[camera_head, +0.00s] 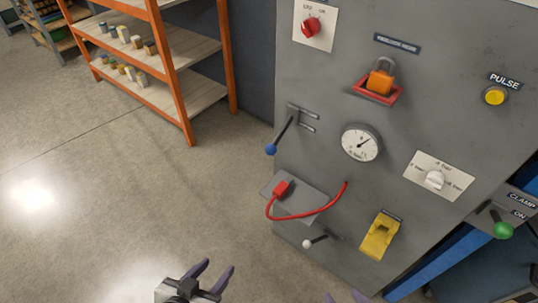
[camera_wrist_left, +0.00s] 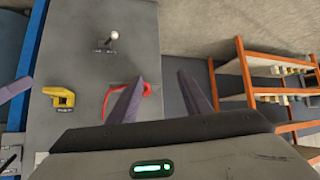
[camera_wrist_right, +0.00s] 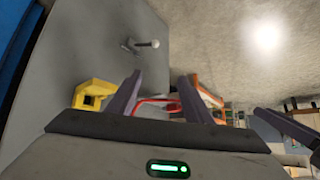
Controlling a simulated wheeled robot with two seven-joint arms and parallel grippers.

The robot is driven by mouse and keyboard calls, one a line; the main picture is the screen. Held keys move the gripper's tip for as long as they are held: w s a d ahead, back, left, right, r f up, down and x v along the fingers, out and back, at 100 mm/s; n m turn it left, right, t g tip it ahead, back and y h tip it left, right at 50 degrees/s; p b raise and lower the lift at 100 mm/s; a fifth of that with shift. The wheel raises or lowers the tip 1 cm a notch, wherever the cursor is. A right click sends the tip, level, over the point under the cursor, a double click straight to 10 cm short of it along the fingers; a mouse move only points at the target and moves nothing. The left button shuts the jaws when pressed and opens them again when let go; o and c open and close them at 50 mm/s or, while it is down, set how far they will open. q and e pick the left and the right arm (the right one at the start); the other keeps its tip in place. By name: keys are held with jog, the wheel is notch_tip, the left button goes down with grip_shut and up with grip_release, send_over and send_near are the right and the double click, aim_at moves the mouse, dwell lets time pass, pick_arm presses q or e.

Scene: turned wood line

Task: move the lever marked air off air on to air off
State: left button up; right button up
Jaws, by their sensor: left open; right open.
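No "air off / air on" text is readable on the grey cabinet (camera_head: 335,80). One lever with a white ball knob (camera_head: 307,244) is low on its front, sticking out to the left; it also shows in the left wrist view (camera_wrist_left: 114,36) and the right wrist view (camera_wrist_right: 154,44). Another lever with a blue ball knob (camera_head: 271,149) hangs down-left from a slotted bracket. Its label is not readable. My left gripper (camera_head: 215,270) is open and empty, below and left of the white-knobbed lever. My right gripper (camera_head: 345,297) is open and empty at the bottom edge, below the cabinet front.
A red cable plug (camera_head: 281,188), yellow latch (camera_head: 380,235), gauge (camera_head: 361,143), orange padlock (camera_head: 380,79), white selector (camera_head: 434,180), red knob (camera_head: 310,27) and yellow pulse button (camera_head: 494,96) crowd the cabinet. A green-knobbed clamp lever (camera_head: 502,230) is at right. The floor at left is clear before orange shelving (camera_head: 176,82).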

pick_arm(q)
jog(key=w+d+r+t+h+b, duration=0.1)
jog(key=w+d+t+b, duration=0.15)
jog(key=w, duration=0.25)
jog(key=w+d+r+t+b, duration=0.1)
jog(key=w+b, duration=0.2)
jog(key=w, duration=0.3)
jog(key=m+t+h+b, duration=0.2)
jog(key=t+b, duration=0.2)
jog(key=b, duration=0.2)
send_near(268, 153)
jog(key=w, duration=0.2)
jog(key=x, duration=0.3)
jog(key=b+x, duration=0.1)
jog(key=x, duration=0.2)
jog(key=b+x, duration=0.1)
jog(key=x, duration=0.3)
jog(key=shift+s+d, duration=0.15)
jog(key=shift+d, duration=0.2)
pick_arm(e)
notch_tip(268, 153, down, 9)
jog(key=a, duration=0.2)
jog(key=shift+w+t+y, duration=0.3)
jog(key=shift+w+y, duration=0.1)
jog(key=shift+w, duration=0.05)
pick_arm(q)
grip_shut()
pick_arm(e)
jog(key=shift+r, duration=0.15)
